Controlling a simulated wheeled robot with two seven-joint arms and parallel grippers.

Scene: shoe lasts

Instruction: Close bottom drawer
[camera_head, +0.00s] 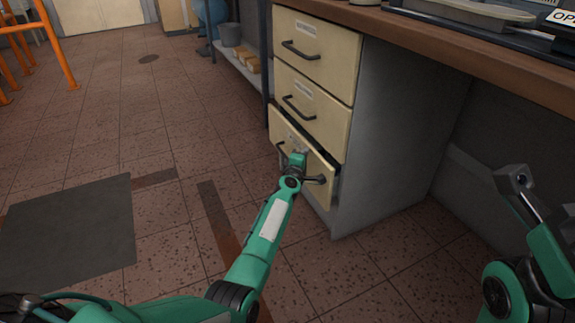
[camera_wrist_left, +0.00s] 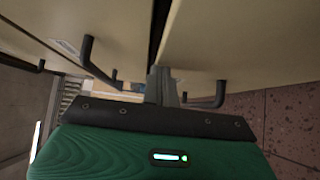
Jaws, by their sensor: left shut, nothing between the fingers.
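The bottom drawer (camera_head: 318,163) of the cream cabinet stands slightly out, with a dark gap along its top and side. Its dark handle (camera_head: 318,180) shows on both sides of my left gripper (camera_head: 297,160), which is at the drawer front and hides the middle of the handle. In the left wrist view, the shut, empty fingers (camera_wrist_left: 162,85) point toward the drawer fronts, beside a dark handle (camera_wrist_left: 210,100). I cannot tell whether they touch the drawer. My right gripper (camera_head: 516,183) is at the right, away from the cabinet; its fingers are unclear.
The middle drawer (camera_head: 312,105) and top drawer (camera_head: 320,50) look closed. The wooden worktop (camera_head: 455,55) runs above the cabinet to the right, with trays on it. A shelf with a grey bucket (camera_head: 230,35) stands behind. The tiled floor on the left is largely clear.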

